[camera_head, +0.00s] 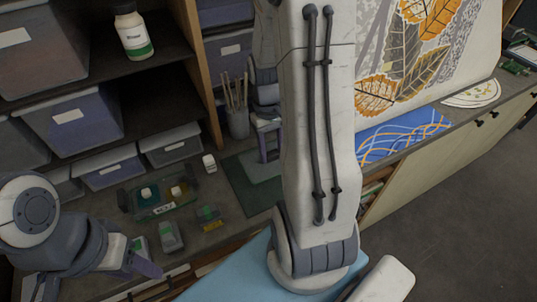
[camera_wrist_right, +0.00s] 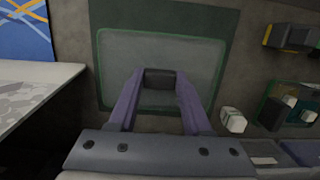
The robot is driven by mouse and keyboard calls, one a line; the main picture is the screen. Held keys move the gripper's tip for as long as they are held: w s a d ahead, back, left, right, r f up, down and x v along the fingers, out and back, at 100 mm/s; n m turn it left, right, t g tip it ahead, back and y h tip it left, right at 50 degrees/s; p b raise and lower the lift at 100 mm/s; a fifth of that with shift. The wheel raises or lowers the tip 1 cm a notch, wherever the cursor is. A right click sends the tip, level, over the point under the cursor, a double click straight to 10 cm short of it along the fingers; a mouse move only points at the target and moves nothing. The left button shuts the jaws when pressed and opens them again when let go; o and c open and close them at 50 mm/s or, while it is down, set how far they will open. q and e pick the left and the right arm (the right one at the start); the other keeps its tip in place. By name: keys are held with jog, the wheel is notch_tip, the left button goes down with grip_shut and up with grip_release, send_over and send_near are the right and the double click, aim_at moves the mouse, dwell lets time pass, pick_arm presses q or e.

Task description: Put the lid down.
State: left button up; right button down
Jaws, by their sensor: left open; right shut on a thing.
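The lid (camera_wrist_right: 120,65) is a pale translucent panel with a light green edge. It lies flat over the dark green mat (camera_wrist_right: 228,22), and I cannot tell whether it touches the mat. My right gripper (camera_wrist_right: 160,88) is shut on the dark grip block (camera_wrist_right: 160,76) at the lid's middle. In the head view my right gripper (camera_head: 269,148) points down over the lid (camera_head: 262,168) and the mat (camera_head: 250,195), partly hidden by my arm. My left gripper (camera_head: 128,264) is open and empty at the lower left, near the bench front.
An open clear box (camera_head: 160,208) with small jars stands left of the mat. A small white jar (camera_head: 209,163), a grey block (camera_head: 171,237) and a yellow-and-dark block (camera_head: 208,218) stand nearby. A brush pot (camera_head: 238,123) stands behind. A blue patterned sheet (camera_head: 400,135) lies to the right.

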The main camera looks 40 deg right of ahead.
aim_at(270, 160)
jog(key=shift+w+f, duration=0.15)
jog(key=shift+w, duration=0.1)
notch_tip(270, 160, down, 4)
jog(key=shift+r+p, duration=0.1)
jog(key=shift+p, duration=0.4)
jog(key=shift+f, duration=0.2)
jog(key=shift+f, duration=0.15)
jog(key=shift+c, duration=1.7)
grip_release()
jog(key=shift+r, duration=0.2)
